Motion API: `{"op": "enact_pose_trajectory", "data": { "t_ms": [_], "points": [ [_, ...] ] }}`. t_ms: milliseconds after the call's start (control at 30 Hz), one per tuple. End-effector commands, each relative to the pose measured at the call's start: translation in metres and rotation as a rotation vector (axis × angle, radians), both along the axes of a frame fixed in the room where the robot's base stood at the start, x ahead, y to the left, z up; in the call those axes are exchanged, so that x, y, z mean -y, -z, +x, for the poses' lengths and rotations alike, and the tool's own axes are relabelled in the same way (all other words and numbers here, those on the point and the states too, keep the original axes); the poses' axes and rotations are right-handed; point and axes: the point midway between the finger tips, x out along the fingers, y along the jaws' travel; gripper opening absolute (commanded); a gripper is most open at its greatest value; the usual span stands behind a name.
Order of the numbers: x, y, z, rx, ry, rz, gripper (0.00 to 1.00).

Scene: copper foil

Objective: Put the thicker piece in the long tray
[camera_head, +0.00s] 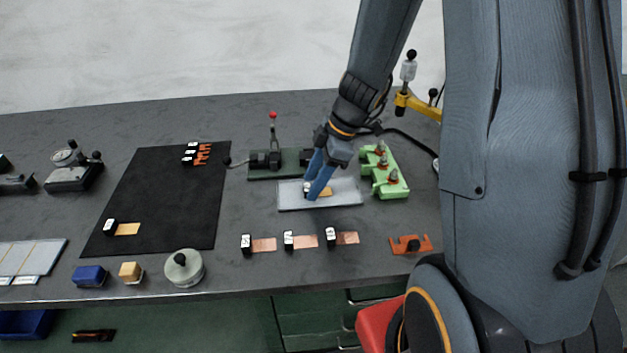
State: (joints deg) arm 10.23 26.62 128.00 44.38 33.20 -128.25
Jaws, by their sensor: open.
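My gripper (313,186) has blue fingers and is over a pale grey plate or shallow tray (345,198). It is open, with its tips at the black-and-white clip of a yellow brass-coloured piece (325,192); whether they touch the clip I cannot tell. A similar brass-coloured piece (127,229) with a clip lies on the black mat (165,190). Three copper-coloured strips with clips lie in a row at the front: left (264,245), middle (306,242) and right (348,238). Thickness cannot be judged at this size. Which thing is the long tray is unclear.
A green lever device (290,163) stands behind the plate, and a green block with red-topped posts (385,172) stands to its right. An orange bracket (412,244), a round grey weight (184,267), a blue block (89,276) and a white divided panel (30,260) are near the front edge.

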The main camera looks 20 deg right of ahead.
Motion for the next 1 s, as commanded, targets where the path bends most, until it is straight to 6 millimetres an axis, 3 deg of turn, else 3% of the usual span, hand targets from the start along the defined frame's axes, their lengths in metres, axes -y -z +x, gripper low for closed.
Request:
{"op": "enact_pose_trajectory", "data": {
  "t_ms": [600,800,1000],
  "points": [
    [0.039,-0.095,-0.006,0.005,0.002,-0.001,0.46],
    [0.043,-0.105,-0.010,-0.008,0.016,-0.005,0.46],
    [0.036,-0.092,-0.031,-0.107,0.206,-0.062,0.46]
  ]
}}
